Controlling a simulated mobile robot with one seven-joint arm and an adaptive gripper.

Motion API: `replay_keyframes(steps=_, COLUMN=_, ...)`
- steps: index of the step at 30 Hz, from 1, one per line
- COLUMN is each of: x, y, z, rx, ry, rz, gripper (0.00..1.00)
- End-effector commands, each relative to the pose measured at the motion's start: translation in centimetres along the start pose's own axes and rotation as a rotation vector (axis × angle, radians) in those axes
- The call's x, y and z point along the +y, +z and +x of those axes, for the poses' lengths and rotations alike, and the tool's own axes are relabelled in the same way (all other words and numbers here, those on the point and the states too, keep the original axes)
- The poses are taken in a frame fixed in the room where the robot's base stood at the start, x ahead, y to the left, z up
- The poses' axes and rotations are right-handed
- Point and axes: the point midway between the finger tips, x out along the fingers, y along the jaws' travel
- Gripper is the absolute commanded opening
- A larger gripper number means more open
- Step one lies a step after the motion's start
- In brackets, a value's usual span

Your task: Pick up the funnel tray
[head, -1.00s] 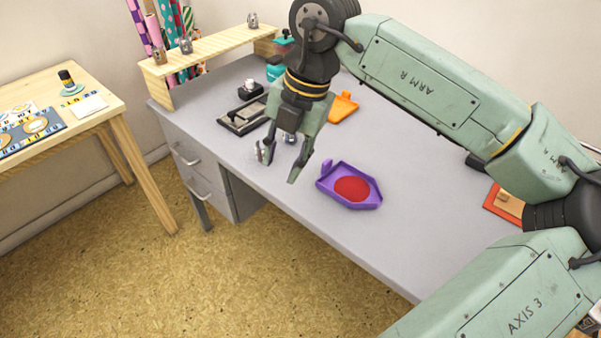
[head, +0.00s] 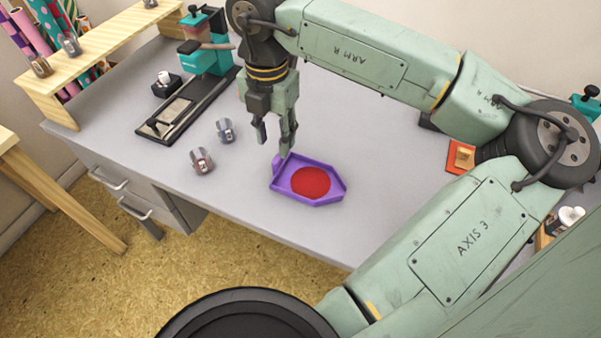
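A purple tray (head: 332,187) with a pointed, funnel-like end lies flat on the grey desk. A red round patch (head: 311,182) covers its floor, and a small raised purple tab (head: 278,163) stands at its back left corner. My gripper (head: 273,148) points down just behind and above that tab. Its two fingers are apart with nothing visible between them. Whether a fingertip touches the tab cannot be told from this angle.
Two small metal clip-like pieces (head: 202,161) (head: 225,131) stand on the desk (head: 380,200) left of the tray. A black-based teal device (head: 206,58) stands at the back left. An orange item (head: 461,156) lies to the right. The desk's front edge is near the tray.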

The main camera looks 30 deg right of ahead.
Motion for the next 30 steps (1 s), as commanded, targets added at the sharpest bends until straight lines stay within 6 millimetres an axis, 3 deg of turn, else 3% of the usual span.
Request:
replay_keyframes(steps=12, x=-0.6, y=-0.7, z=4.9, rx=0.001, ry=0.001, rz=-0.001, gripper=0.34)
replay_keyframes(steps=20, x=-0.6, y=-0.7, z=5.4, rx=0.001, ry=0.001, rz=-0.001, gripper=0.34)
replay_keyframes(steps=30, x=-0.6, y=-0.7, z=5.3, rx=0.0, ry=0.001, rz=-0.001, gripper=0.13)
